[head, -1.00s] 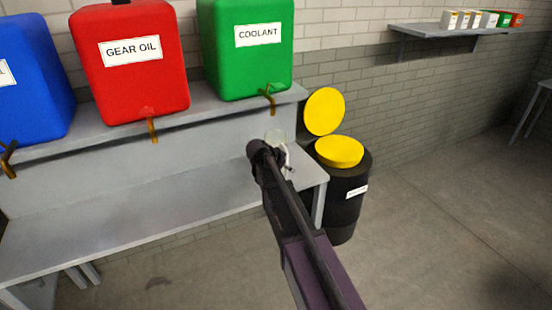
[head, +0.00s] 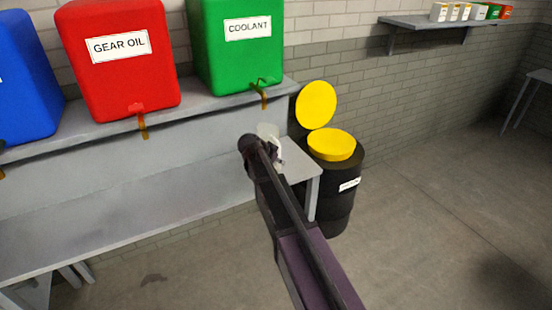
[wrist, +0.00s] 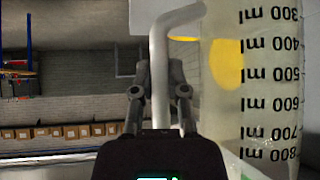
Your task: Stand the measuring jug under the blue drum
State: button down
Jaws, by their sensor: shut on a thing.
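The measuring jug (head: 268,130) is clear, with a white handle and black ml marks. In the head view it is partly hidden behind my arm, near the right end of the bench, below the green drum's tap. In the wrist view the jug (wrist: 225,80) fills the right side, and its handle (wrist: 160,45) runs between my fingers. My gripper (wrist: 159,75) is shut on that handle. Whether the jug touches the bench, or holds liquid, I cannot tell. The blue drum (head: 25,85) stands on the raised shelf at the far left, cut by the picture edge.
A red gear oil drum (head: 118,60) and a green coolant drum (head: 238,60) stand on the same shelf, with brass taps. The lower bench top (head: 120,200) is clear at the left. A black bin (head: 335,205) with a yellow lid stands at the bench's right end.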

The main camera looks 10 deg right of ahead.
jog(key=shift+r, duration=0.15)
notch_tip(320, 180, up, 4)
jog(key=p, duration=0.4)
jog(key=s, duration=1.6)
jog(key=shift+r+p, duration=0.35)
jog(key=shift+p, duration=0.05)
